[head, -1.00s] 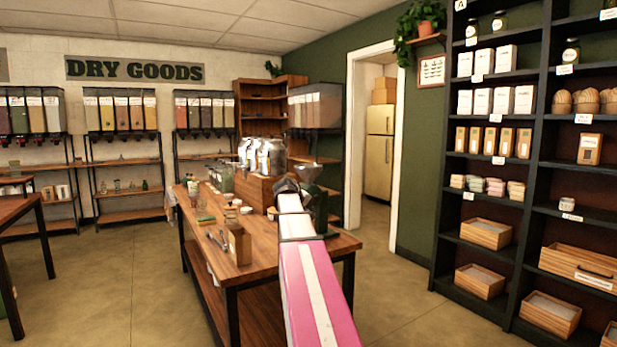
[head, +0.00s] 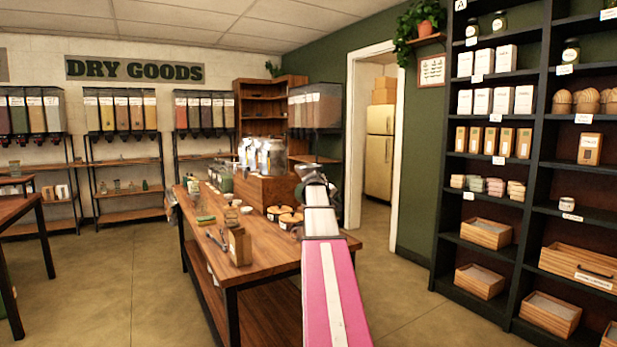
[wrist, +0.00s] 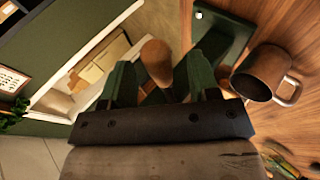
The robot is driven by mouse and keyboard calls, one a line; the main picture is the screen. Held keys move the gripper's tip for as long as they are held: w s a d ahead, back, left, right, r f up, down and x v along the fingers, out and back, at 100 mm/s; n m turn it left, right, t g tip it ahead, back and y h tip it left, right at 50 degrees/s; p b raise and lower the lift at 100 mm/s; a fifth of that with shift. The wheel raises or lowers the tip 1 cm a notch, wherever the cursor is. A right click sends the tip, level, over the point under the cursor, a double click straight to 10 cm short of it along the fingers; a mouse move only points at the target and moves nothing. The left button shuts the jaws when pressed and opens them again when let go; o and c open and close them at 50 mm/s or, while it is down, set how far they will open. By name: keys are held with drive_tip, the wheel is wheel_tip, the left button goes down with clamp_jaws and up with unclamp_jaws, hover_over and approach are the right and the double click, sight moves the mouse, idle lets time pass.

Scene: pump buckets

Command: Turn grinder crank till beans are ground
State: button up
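In the wrist view, the crank's brown wooden knob (wrist: 157,62) stands between the two dark green fingers of my gripper (wrist: 155,75). The gripper is open, and a gap shows on each side of the knob. The green grinder body (wrist: 222,38) lies just right of the fingers, on the wooden table. Most of the crank arm is hidden behind the gripper. In the head view, my pink and white arm reaches over the table's right end and covers most of the grinder. The beans are not visible.
A doorway (head: 356,130) stands behind.

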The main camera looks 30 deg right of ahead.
drive_tip(key=shift+a, duration=0.1)
drive_tip(key=v, duration=0.7)
idle(0.5)
idle(0.4)
